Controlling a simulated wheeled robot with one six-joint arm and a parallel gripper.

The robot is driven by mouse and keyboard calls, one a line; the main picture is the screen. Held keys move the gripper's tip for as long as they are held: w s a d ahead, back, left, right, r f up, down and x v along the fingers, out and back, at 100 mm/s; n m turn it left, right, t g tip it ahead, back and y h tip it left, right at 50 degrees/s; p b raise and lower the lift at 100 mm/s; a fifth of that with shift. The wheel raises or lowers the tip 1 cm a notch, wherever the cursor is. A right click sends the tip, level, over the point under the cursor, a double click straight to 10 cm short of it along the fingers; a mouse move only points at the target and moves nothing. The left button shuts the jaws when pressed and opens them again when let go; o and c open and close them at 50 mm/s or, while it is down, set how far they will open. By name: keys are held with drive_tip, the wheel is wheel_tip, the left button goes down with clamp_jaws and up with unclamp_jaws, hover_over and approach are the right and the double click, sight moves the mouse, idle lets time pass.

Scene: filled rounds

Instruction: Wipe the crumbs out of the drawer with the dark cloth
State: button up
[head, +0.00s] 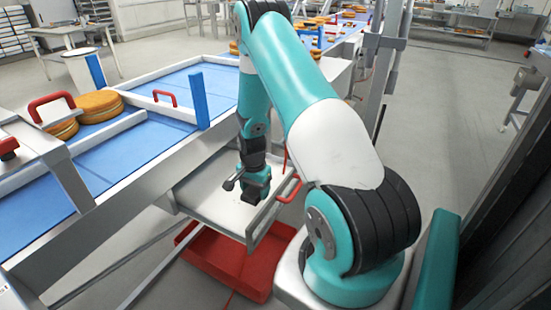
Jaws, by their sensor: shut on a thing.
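The drawer (205,193) is pulled out from under the conveyor side. It is a shallow pale grey tray with a red handle (289,187) on its front. My gripper (254,188) points down inside the drawer near its front wall, a little to the left of the handle. It is shut on a small dark bundle, the dark cloth (256,194). The fingers and cloth blend together, and I cannot tell whether the cloth touches the drawer floor. Crumbs are too small to make out. My arm hides part of the drawer's far right side.
A red bin (225,268) stands on the floor below the drawer. The blue conveyor (150,150) runs beside it, with stacked golden rounds (100,105), blue posts (198,100) and red handles (52,103). A metal upright (385,70) stands behind my arm.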

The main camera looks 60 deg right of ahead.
drive_tip(key=shift+r+p, duration=0.35)
drive_tip(key=shift+r, duration=0.45)
